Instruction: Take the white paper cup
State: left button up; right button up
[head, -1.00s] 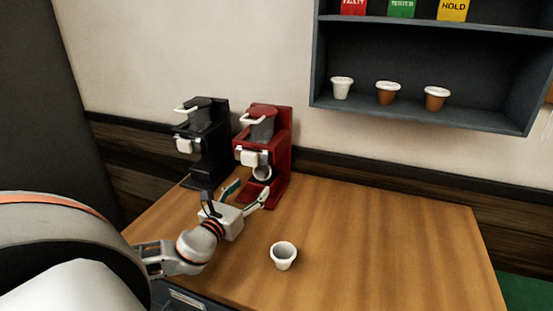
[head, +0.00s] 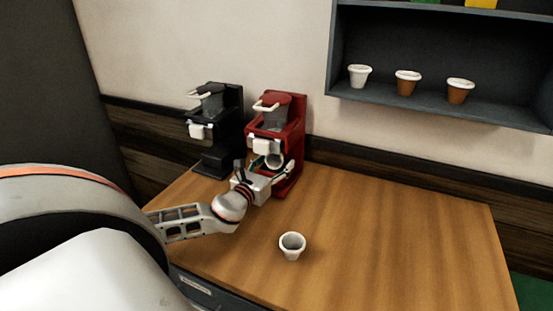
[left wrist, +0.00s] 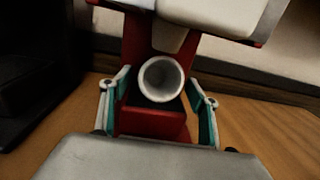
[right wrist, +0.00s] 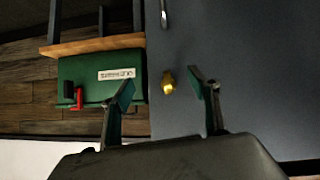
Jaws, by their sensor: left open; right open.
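A white cup (head: 275,161) sits in the red brewer (head: 280,112), below its head. In the left wrist view this cup (left wrist: 161,79) is tipped so its open mouth faces the camera. My left gripper (head: 272,168) is open at the front of the red brewer, its fingers on either side of the cup with gaps. A second white cup (head: 292,246) stands upright and empty on the table, apart from the gripper. I cannot tell from the pictures which is paper. My right gripper (right wrist: 161,80) is open and empty, away from the table top.
A black brewer (head: 216,130) stands left of the red one. A wall shelf (head: 440,108) holds a white cup (head: 360,76) and two brown ones (head: 407,83). The table's right side (head: 400,230) is clear. The right wrist view shows a green box (right wrist: 85,75) and a grey surface.

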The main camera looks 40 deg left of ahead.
pick_arm(q)
jog(key=shift+w+a, duration=0.1)
jog(key=shift+w, duration=0.3)
jog(key=c, duration=0.8)
jog(key=shift+c, duration=0.2)
jog(key=shift+s+r, duration=0.1)
